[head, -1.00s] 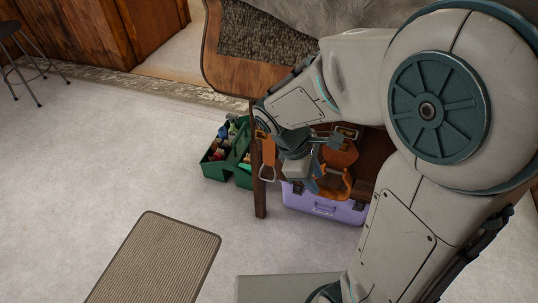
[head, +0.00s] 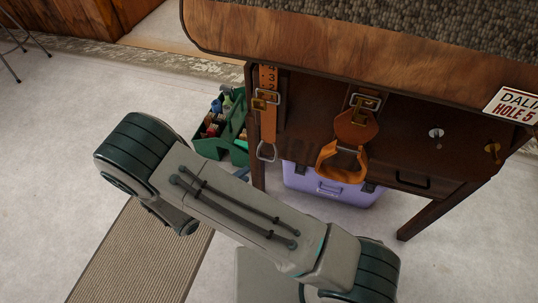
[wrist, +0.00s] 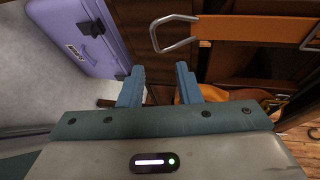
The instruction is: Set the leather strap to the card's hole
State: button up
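The orange leather strap (head: 268,135) hangs at the left end of the dark wooden front, with numbers printed near its top. Which hole the buckle is at is too small to tell. The card (head: 515,104) at the right edge reads "DALIA" and "HOLE 5", partly cut off. My gripper (wrist: 159,72) is open, with nothing visible between its fingers. In the wrist view the strap (wrist: 255,28) lies beyond the fingers to the upper right, apart from them.
An orange leather stirrup piece (head: 352,132) hangs right of the strap. A purple case (head: 325,187) stands below, and a green toolbox (head: 232,140) with items is behind the left leg. A ribbed mat (head: 140,255) lies at lower left. Open floor shows at left.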

jog(key=b+x, duration=0.2)
jog(key=x, duration=1.1)
jog(key=shift+w+f+n, duration=0.4)
jog(key=shift+a, duration=0.2)
grip_shut()
